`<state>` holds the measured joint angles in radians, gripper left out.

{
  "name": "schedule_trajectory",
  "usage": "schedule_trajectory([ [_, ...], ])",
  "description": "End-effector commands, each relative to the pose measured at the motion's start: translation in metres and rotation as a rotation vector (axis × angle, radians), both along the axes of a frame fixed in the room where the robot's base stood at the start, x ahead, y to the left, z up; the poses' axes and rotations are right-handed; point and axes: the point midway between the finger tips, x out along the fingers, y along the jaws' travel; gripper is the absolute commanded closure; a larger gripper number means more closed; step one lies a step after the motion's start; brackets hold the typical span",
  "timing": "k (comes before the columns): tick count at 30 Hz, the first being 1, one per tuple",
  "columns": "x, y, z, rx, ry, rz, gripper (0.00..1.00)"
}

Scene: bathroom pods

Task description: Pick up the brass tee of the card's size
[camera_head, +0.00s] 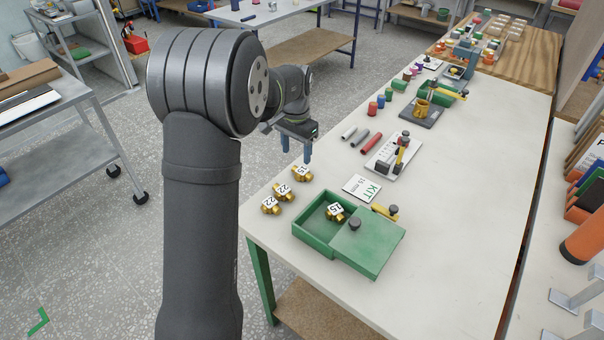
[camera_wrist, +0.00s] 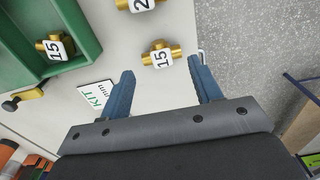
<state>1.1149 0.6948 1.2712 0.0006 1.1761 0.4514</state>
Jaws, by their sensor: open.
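The white card (camera_head: 362,188) reads "KIT 15 mm"; it also shows in the wrist view (camera_wrist: 97,96). A brass tee labelled 15 (camera_head: 302,174) lies loose near the table's left edge. Two brass tees labelled 22, one (camera_head: 284,192) and another (camera_head: 270,206), lie in line with it, nearer the front. Another tee labelled 15 (camera_head: 336,212) sits inside the green box (camera_head: 311,238). My gripper (camera_head: 297,151) is open and empty above the loose 15 tee. In the wrist view that tee (camera_wrist: 161,57) appears between and just beyond the blue fingertips.
The green box has a partly slid lid (camera_head: 368,245) with a dark knob and a yellow-handled valve beside it. A small stand (camera_head: 395,158) and grey and red tubes (camera_head: 371,142) lie farther back. The table's left edge is close to the loose tees.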

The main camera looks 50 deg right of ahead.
Motion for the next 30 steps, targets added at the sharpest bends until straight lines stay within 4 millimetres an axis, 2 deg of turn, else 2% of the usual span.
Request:
schedule_trajectory([
  [3,0.000,0.001,-0.021,0.003,0.002,0.000,0.42],
  [11,-0.001,0.000,-0.041,0.000,0.001,0.000,0.42],
  [19,-0.003,0.002,-0.080,0.002,0.001,0.000,0.42],
  [23,-0.003,0.002,-0.087,-0.001,-0.001,0.000,0.42],
  [29,-0.003,0.001,-0.088,-0.001,-0.001,0.000,0.42],
  [30,-0.003,0.001,-0.088,-0.001,-0.001,0.000,0.48],
])
